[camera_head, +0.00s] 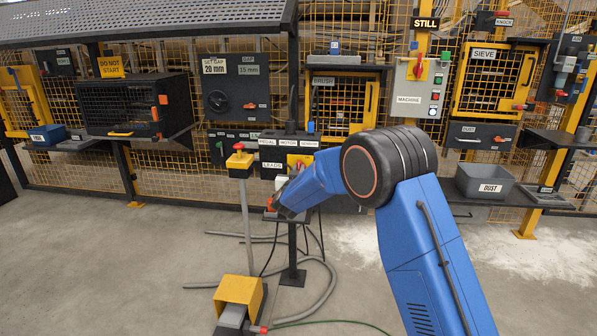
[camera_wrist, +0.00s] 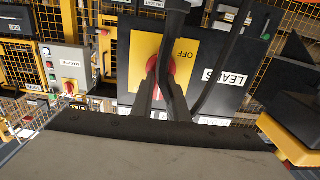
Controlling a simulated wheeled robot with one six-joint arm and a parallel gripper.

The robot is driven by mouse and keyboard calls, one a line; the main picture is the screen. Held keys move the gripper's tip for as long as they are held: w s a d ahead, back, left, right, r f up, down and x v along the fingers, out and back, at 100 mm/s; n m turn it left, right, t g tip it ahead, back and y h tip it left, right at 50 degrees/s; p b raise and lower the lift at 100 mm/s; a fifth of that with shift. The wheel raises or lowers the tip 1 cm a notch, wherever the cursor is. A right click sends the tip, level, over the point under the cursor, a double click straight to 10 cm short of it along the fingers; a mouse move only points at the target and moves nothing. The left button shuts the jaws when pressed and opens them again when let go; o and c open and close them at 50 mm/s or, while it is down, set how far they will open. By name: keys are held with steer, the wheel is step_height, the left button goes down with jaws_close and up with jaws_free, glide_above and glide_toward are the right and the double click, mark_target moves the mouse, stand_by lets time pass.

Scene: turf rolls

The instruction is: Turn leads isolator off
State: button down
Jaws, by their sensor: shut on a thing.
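The leads isolator has a yellow plate (camera_wrist: 143,46) with a red rotary handle (camera_wrist: 152,64) on a dark box. The box carries a white LEADS label (camera_wrist: 230,77), seen tilted in the wrist view. The word OFF is on the plate, to the right of the handle in that view. My gripper (camera_wrist: 160,88) is shut on the red handle, with dark fingers hiding part of it. In the head view the yellow plate (camera_head: 299,160) shows just above my blue arm, and the LEADS label (camera_head: 272,165) is left of it. My gripper is not clear there.
A yellow-topped post with a red button (camera_head: 239,150) stands left of my arm. A yellow pedal housing (camera_head: 238,291), hoses and cables lie on the floor. The grey MACHINE box (camera_head: 419,87) with its own red handle hangs up right. Open floor lies at left.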

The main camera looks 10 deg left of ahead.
steer(key=n, duration=0.4)
steer(key=shift+a+f+n, duration=0.1)
steer(key=shift+a+n, duration=0.15)
steer(key=shift+n, duration=0.05)
steer(key=shift+a+f+n, duration=0.15)
steer(key=shift+f+n, duration=0.05)
steer(key=shift+n, duration=2.05)
steer(key=shift+a+f+n, duration=0.1)
steer(key=shift+f+n, duration=0.05)
steer(key=shift+n, duration=2.05)
steer(key=shift+a+f+n, duration=0.15)
steer(key=shift+f+n, duration=0.05)
steer(key=shift+n, duration=2.05)
steer(key=c, duration=1.7)
jaws_free()
